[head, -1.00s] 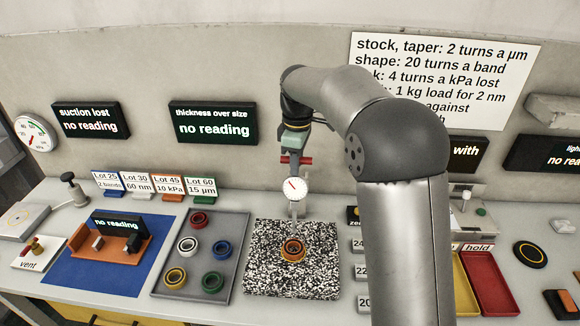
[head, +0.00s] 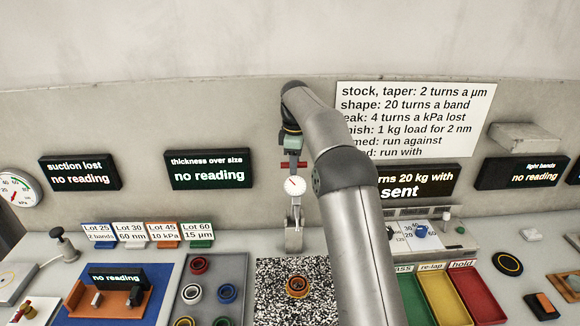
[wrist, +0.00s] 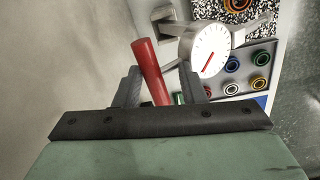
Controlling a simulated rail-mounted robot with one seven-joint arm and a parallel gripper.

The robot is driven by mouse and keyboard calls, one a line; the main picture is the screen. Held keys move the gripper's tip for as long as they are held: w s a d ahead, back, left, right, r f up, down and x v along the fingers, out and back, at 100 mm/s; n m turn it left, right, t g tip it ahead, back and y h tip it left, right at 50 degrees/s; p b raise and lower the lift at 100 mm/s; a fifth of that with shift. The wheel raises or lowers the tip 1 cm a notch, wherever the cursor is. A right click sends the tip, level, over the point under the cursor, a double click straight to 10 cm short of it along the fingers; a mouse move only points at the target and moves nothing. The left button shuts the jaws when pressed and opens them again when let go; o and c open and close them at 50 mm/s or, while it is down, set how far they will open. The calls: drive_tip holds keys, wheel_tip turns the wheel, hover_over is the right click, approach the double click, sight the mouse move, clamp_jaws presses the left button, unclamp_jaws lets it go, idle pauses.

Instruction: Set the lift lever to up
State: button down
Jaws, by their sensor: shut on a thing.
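The lift lever, a red bar (head: 294,165), lies roughly level in the head view, just above a white round dial gauge (head: 294,186). My gripper (head: 291,150) comes down from above and is shut on it. In the wrist view the red lever (wrist: 148,62) passes between my two dark fingers (wrist: 162,88), and the dial (wrist: 208,50) is beside them. A grey metal part (head: 294,236) hangs below the dial, apart from the orange-and-black ring (head: 297,287) on the speckled plate (head: 322,272). The lever's held part is partly hidden by the fingers.
A grey tray (head: 238,268) with several coloured rings is left of the plate. Green, yellow and red bins (head: 477,293) stand at the right, beyond my arm. Display boxes, such as the thickness display (head: 209,170), line the wall behind.

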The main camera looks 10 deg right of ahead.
drive_tip(key=shift+w+d+f, duration=0.1)
drive_tip(key=shift+w+f, duration=0.05)
drive_tip(key=shift+f, duration=1.35)
drive_tip(key=c, duration=1.3)
unclamp_jaws()
wheel_tip(320, 180, up, 10)
drive_tip(key=shift+r, duration=0.25)
